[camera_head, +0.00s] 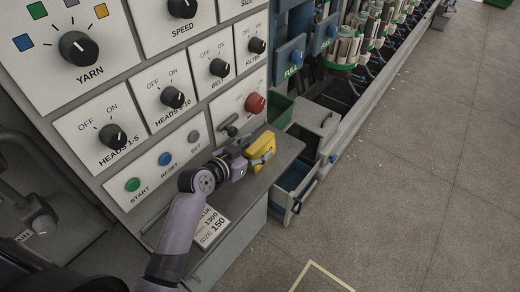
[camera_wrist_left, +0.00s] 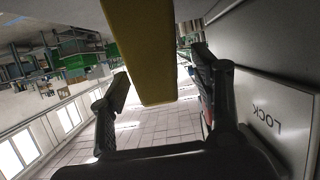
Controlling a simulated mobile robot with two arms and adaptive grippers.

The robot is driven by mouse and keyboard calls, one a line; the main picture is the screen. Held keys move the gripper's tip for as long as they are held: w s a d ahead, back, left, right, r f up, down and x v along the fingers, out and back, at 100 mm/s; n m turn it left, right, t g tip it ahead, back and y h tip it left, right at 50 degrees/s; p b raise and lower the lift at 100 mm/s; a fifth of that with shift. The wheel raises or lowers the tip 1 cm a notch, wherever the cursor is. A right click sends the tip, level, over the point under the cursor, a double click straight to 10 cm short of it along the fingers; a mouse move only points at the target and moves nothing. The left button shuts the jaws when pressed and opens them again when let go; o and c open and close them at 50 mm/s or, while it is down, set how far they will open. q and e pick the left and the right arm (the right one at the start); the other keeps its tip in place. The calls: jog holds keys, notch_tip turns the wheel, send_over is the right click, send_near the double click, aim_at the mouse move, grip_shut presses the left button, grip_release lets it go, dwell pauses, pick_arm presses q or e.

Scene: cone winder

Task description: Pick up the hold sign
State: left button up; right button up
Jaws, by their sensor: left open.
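A yellow block-like piece, which appears to be the hold sign (camera_head: 262,145), is on the small grey shelf below the control panel. Its lettering cannot be read. My left gripper (camera_head: 260,160) reaches it from the left, with its fingers at the sign. In the left wrist view the yellow sign (camera_wrist_left: 140,50) extends between the two spread fingers of my left gripper (camera_wrist_left: 158,88), with gaps visible beside it. The gripper is open, and I see no firm contact. The right gripper is not in view.
The control panel (camera_head: 170,127) has several knobs, start, reset and set buttons, and a red button (camera_head: 255,103) close above the sign. A blue-lined drawer (camera_head: 293,186) stands open to the right. The floor beyond is clear.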

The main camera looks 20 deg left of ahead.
pick_arm(q)
jog(key=shift+x, duration=1.4)
jog(key=shift+f, duration=0.1)
jog(key=shift+s, duration=0.1)
jog(key=c, duration=1.2)
jog(key=shift+c, duration=0.5)
jog(key=shift+p, duration=0.35)
